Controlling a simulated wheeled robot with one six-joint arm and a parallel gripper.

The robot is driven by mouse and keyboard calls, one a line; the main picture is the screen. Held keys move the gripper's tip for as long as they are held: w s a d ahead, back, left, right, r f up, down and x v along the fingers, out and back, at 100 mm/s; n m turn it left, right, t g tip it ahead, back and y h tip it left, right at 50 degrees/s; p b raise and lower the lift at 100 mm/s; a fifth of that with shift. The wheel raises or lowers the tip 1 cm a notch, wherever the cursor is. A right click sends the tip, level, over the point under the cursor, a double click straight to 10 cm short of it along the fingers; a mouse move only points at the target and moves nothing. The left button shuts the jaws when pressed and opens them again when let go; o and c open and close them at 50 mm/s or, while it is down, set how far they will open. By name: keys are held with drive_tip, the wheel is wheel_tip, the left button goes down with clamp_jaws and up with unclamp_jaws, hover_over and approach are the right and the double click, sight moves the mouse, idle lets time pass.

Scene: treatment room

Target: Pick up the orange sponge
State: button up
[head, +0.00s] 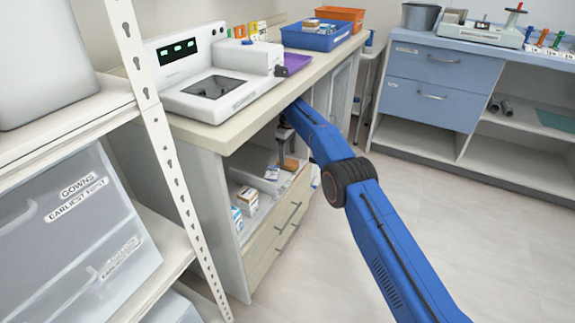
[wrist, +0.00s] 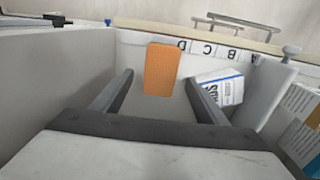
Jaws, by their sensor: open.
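The orange sponge (wrist: 161,69) is a flat orange block in the wrist view, standing or lying against the labelled front edge of a pale shelf. In the head view it shows as a small orange piece (head: 290,163) in the cabinet's open compartment under the counter. My gripper (wrist: 160,85) is open, with a finger on either side of the sponge's lower part in the picture. Nothing is seen held, and I cannot tell how far the fingertips are from the sponge. In the head view my arm reaches under the counter edge, and the fingertips are hard to make out.
A white and blue box (wrist: 220,88) lies beside the right finger. A divider post (wrist: 276,95) and another box (wrist: 300,125) are farther right. A grey wall (wrist: 55,75) is on the left. The counter (head: 215,132) overhangs the compartment (head: 250,195). Drawers (head: 278,228) are below.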

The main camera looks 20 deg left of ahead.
sight(288, 162)
drive_tip(key=shift+d+f, duration=0.1)
drive_tip(key=shift+f, duration=2.3)
drive_tip(key=shift+f, duration=0.1)
drive_tip(key=c, duration=1.2)
drive_tip(key=shift+r, duration=1.65)
drive_tip(key=shift+d+r, duration=0.15)
drive_tip(key=shift+r, duration=0.05)
drive_tip(key=s+d, duration=0.2)
drive_tip(key=d, duration=1.5)
drive_tip(key=shift+d, duration=0.3)
